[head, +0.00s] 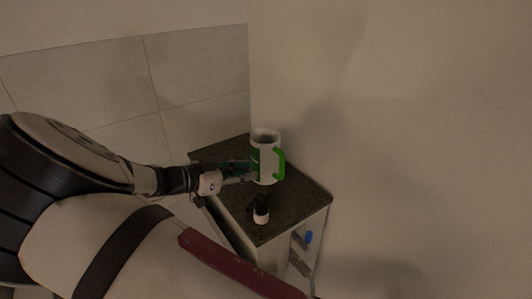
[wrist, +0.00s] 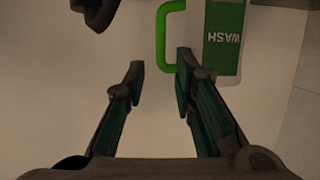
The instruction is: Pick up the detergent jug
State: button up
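The detergent jug (head: 266,139) is white with a green handle and stands upright on a small dark-topped cabinet in the head view. In the wrist view my gripper (wrist: 160,72) is open. The handle's lower end appears between the fingertips, close to the right one. Whether a finger touches it, I cannot tell.
A small white bottle with a black cap (head: 261,212) stands on the cabinet top (head: 300,198), in front of the jug. A wall (head: 400,120) rises close behind and right. A blue-topped item (head: 308,238) is at the cabinet's side. A dark object (wrist: 96,12) shows at the wrist view's top left.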

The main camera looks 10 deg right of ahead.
aim_at(280, 168)
jog(key=p+x, duration=0.2)
jog(key=x, duration=1)
jog(key=shift+w+d, duration=0.1)
jog(key=shift+d, duration=0.2)
jog(key=shift+w+d+f, duration=0.2)
jog(key=shift+w+d, duration=0.1)
jog(key=shift+d, duration=0.15)
grip_shut()
jog(key=shift+r, duration=0.1)
